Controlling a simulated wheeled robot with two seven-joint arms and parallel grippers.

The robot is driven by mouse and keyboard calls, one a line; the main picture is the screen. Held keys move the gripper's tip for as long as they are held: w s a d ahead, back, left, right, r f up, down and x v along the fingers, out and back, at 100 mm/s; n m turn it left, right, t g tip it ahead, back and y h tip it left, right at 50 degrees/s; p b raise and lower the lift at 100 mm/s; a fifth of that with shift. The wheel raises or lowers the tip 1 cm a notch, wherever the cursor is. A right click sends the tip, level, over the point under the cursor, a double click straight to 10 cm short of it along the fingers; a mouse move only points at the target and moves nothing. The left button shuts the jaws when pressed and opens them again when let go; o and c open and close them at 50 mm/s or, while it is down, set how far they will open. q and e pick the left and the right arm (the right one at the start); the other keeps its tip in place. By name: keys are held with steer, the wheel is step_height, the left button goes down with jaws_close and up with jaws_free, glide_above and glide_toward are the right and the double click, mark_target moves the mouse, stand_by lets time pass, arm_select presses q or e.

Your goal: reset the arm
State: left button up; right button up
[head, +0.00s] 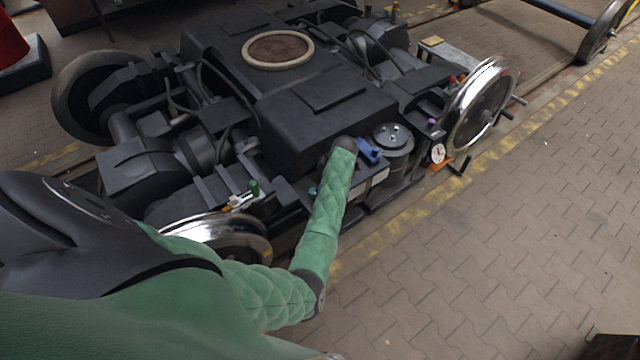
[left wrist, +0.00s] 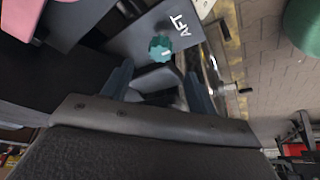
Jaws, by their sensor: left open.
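My left arm in its green quilted sleeve (head: 327,215) reaches over the near side of a dark tram bogie (head: 325,115). In the head view, the sleeve and dark wrist mostly hide my left gripper. In the left wrist view, my left gripper (left wrist: 158,80) has its two dark fingers apart with nothing visible held between them. A teal knob (left wrist: 160,48) on a grey plate marked AFT (left wrist: 135,38) shows just past the fingertips. I cannot tell whether the fingers touch anything. My right gripper is not in view.
Shiny wheels stand at the bogie's near left (head: 215,228) and right (head: 482,105). A blue part (head: 368,151), a round dark canister (head: 392,138) and a white gauge (head: 438,153) sit close to my wrist.

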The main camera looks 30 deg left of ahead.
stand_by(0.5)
arm_select(q)
steer(key=s+d+r+m+t, duration=0.1)
steer(key=s+r+m, duration=0.1)
steer(key=s+m, duration=0.4)
steer(key=s+d+r+m+t, duration=0.1)
steer(key=s+r+m+t, duration=0.15)
steer(key=s, duration=0.55)
steer(key=s+d+r+m+t+h, duration=0.1)
steer(key=s+d+r+m, duration=0.4)
steer(key=s, duration=0.3)
steer(key=s+d+r+m+h, duration=0.2)
steer(key=s+d+r+m, duration=0.3)
steer(key=s, duration=0.4)
steer(key=s+d+r+m+t+h, duration=0.1)
steer(key=s+d+r+m, duration=0.2)
steer(key=s+d+m, duration=0.4)
steer(key=s+d+f, duration=0.1)
steer(key=s+f, duration=0.1)
steer(key=f, duration=1.3)
steer(key=s+f+g, duration=0.1)
steer(key=s+f, duration=0.1)
steer(key=f, duration=1.2)
steer(key=s+d+f+n+g, duration=0.1)
steer(key=s+f, duration=0.1)
steer(key=f, duration=1.3)
steer(key=shift+s+d+f+h, duration=0.35)
steer(key=shift+h, duration=0.05)
